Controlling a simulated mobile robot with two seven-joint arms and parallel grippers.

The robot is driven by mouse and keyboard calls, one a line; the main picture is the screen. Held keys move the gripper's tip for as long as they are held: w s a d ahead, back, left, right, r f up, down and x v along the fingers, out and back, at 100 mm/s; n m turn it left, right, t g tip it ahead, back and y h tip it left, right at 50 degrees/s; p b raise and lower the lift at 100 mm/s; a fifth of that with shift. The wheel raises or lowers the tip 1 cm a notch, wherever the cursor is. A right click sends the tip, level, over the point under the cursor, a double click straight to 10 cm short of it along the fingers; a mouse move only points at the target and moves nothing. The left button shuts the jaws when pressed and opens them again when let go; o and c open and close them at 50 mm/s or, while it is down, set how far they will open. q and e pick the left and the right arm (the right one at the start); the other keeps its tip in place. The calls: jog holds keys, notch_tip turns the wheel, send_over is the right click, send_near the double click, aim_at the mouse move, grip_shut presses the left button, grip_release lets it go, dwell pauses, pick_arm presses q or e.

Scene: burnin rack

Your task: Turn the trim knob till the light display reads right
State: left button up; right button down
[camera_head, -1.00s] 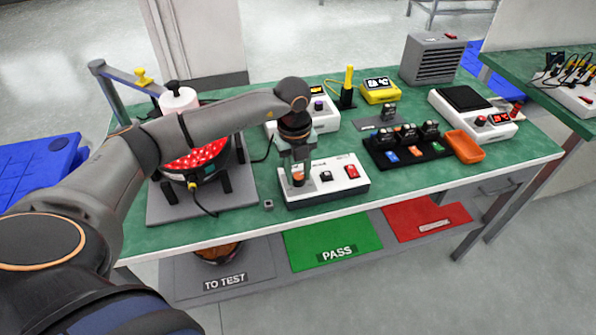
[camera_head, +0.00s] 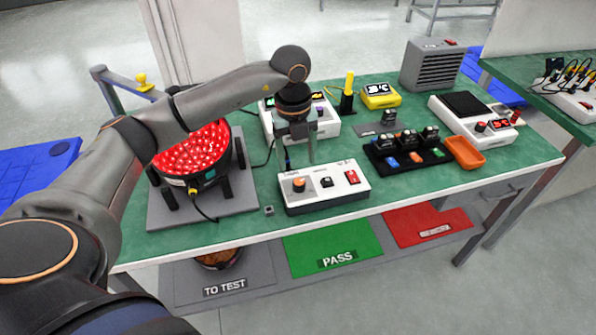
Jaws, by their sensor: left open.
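The trim knob (camera_head: 298,184) is orange with a dark base, at the left end of a white control box (camera_head: 328,198) that also has a black knob and a red switch. My left gripper (camera_head: 300,163) points down just above and behind the trim knob, open, empty and apart from it. The round lamp (camera_head: 195,153) on the left glows with many red lights; my arm hides its top. A yellow meter (camera_head: 380,95) at the back has a lit display with digits too small to read surely. My right gripper is not in view.
Behind the control box stands another white instrument (camera_head: 330,125), partly hidden by my gripper. A black tray (camera_head: 440,155) with several small modules and an orange bin (camera_head: 464,152) are to the right. A grey heater-like box (camera_head: 432,65) stands at the back. Green bench is clear at front right.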

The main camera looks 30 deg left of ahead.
pick_arm(q)
notch_tip(320, 180, up, 6)
jog(key=shift+s+a+f, duration=0.1)
jog(key=shift+f, duration=0.15)
dwell(0.4)
